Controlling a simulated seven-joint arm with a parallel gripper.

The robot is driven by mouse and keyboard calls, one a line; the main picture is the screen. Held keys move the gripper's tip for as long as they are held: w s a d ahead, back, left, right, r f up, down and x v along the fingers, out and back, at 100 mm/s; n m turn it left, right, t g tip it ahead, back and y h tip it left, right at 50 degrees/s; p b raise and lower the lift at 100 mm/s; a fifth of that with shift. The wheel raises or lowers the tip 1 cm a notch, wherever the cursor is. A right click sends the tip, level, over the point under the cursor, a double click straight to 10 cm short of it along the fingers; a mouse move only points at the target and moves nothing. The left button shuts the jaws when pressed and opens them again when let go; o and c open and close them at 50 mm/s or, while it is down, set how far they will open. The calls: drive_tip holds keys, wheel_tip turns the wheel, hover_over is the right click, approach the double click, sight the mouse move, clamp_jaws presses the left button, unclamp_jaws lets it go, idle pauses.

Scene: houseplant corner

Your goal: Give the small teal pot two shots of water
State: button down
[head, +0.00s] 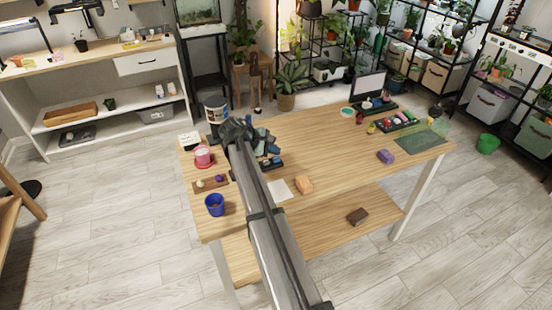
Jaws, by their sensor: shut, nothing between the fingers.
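My arm reaches from the bottom edge over the wooden table (330,150). My gripper (262,143) is at the table's back left, shut, with its fingertips hard to make out among dark blue-grey shapes. I cannot pick out a small teal pot for certain; part of the table behind my arm and gripper is hidden. A small teal-rimmed round thing (347,111) is at the back, right of my gripper. A dark blue pot (214,205) stands at the front left. A red and white container (203,156) stands left of my gripper. No water source is clearly recognisable.
A dark tray (398,123) with small coloured things is at the right. The table's middle is mostly clear.

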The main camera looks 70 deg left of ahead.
sight(274, 159)
drive_tip(key=shift+r, duration=0.1)
drive_tip(key=shift+r, duration=2.4)
drive_tip(key=shift+w, duration=0.1)
